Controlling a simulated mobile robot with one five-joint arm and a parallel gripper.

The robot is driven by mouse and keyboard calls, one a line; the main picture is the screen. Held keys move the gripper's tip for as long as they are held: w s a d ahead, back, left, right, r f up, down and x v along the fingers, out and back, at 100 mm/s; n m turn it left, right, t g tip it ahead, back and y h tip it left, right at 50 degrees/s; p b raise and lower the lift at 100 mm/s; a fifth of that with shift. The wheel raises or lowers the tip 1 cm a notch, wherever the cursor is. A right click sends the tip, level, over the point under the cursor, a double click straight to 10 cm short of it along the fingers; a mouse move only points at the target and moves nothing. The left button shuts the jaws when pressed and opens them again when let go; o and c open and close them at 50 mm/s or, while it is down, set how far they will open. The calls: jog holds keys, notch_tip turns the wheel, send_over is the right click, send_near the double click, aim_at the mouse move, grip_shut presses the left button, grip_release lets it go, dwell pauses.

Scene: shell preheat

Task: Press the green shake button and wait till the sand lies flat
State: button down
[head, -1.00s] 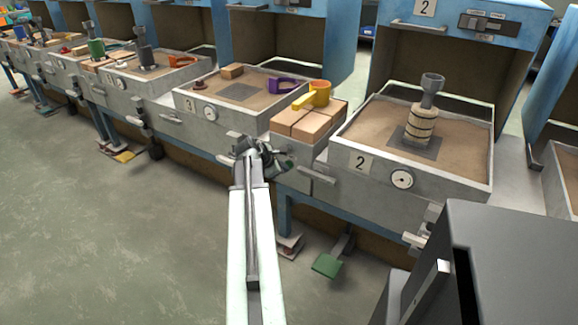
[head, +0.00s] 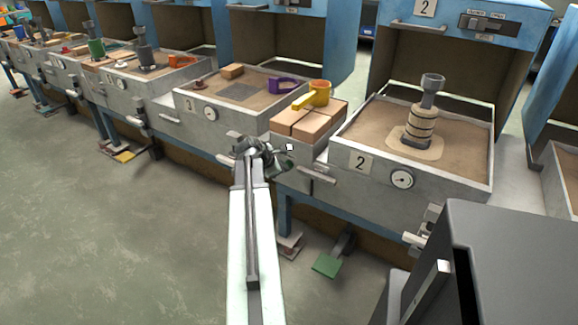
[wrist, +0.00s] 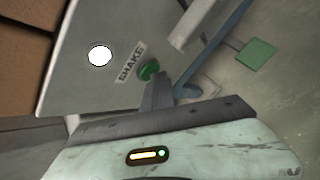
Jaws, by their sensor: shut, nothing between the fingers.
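In the wrist view the round green button (wrist: 149,70) sits beside the SHAKE label on a grey panel (wrist: 75,88). My gripper (wrist: 157,88) is shut and empty, with its tip at the button's lower edge; I cannot tell whether it presses it. A round white disc (wrist: 100,54) glows on the same panel. In the head view my gripper (head: 275,160) is at the front between boxes 3 and 2. The sand (head: 372,127) in box 2 looks mostly level, with a paler patch (head: 428,152) around the base of the banded, cup-topped stack (head: 421,122).
Bricks (head: 312,122) with a yellow tool (head: 318,93) lie between sandbox 3 (head: 192,103) and sandbox 2 (head: 335,150). A green pedal (head: 326,265) is low below them. A dark grey cabinet (head: 505,250) stands at the right front. Open floor is at left.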

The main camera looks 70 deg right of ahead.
jog(key=shift+w+a, duration=0.15)
jog(key=shift+a, duration=0.5)
jog(key=shift+a, duration=0.1)
jog(key=a, duration=0.2)
jog(key=w+a, duration=0.1)
jog(key=a, duration=0.1)
jog(key=shift+w+a, duration=0.15)
jog(key=shift+a, duration=0.15)
dwell(0.5)
